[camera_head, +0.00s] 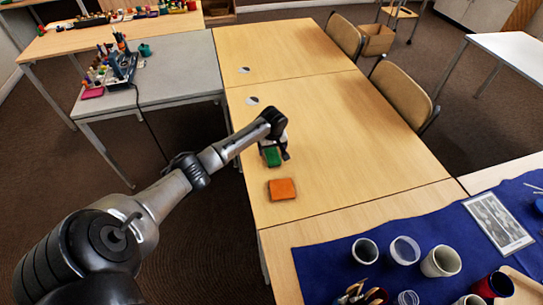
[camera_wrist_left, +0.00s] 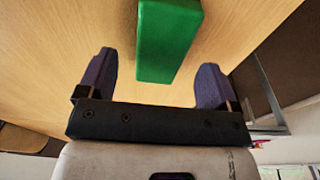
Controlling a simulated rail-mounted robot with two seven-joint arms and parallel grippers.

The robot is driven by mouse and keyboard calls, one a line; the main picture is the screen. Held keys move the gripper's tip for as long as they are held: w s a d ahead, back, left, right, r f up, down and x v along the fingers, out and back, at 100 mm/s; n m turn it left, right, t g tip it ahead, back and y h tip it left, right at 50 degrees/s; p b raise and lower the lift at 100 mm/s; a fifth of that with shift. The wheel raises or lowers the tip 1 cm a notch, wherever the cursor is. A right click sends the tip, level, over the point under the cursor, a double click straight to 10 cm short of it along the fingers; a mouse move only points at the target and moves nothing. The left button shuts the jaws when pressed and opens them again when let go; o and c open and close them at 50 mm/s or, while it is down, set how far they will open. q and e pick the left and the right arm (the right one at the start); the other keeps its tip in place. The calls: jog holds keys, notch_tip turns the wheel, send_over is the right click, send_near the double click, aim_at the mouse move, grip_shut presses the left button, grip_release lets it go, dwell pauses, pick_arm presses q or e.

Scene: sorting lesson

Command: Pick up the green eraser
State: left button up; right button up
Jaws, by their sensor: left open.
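The green eraser (camera_head: 272,156) lies on the light wooden table near its left edge, partly hidden by my left gripper in the head view. In the left wrist view the green eraser (camera_wrist_left: 168,38) is a long green block that runs off the top of the picture. My left gripper (camera_head: 272,150) is at the eraser. In the wrist view its two dark fingers (camera_wrist_left: 153,78) are spread wide, with the near end of the eraser between them and a gap on each side. My right gripper is not in view.
An orange block (camera_head: 282,189) lies on the table just in front of the eraser. A blue cloth (camera_head: 340,258) with several cups, such as a white cup (camera_head: 441,261), covers the near table. Chairs (camera_head: 404,92) stand along the right side. The table's middle (camera_head: 345,130) is clear.

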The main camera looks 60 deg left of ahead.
aim_at(271, 152)
pick_arm(q)
jog(key=f, duration=0.1)
jog(key=f+b, duration=0.1)
jog(key=f, duration=0.1)
jog(key=shift+a+f, duration=0.2)
jog(key=shift+f, duration=0.1)
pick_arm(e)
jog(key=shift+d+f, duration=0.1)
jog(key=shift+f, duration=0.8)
pick_arm(q)
jog(key=c, duration=1)
jog(key=shift+r, duration=0.1)
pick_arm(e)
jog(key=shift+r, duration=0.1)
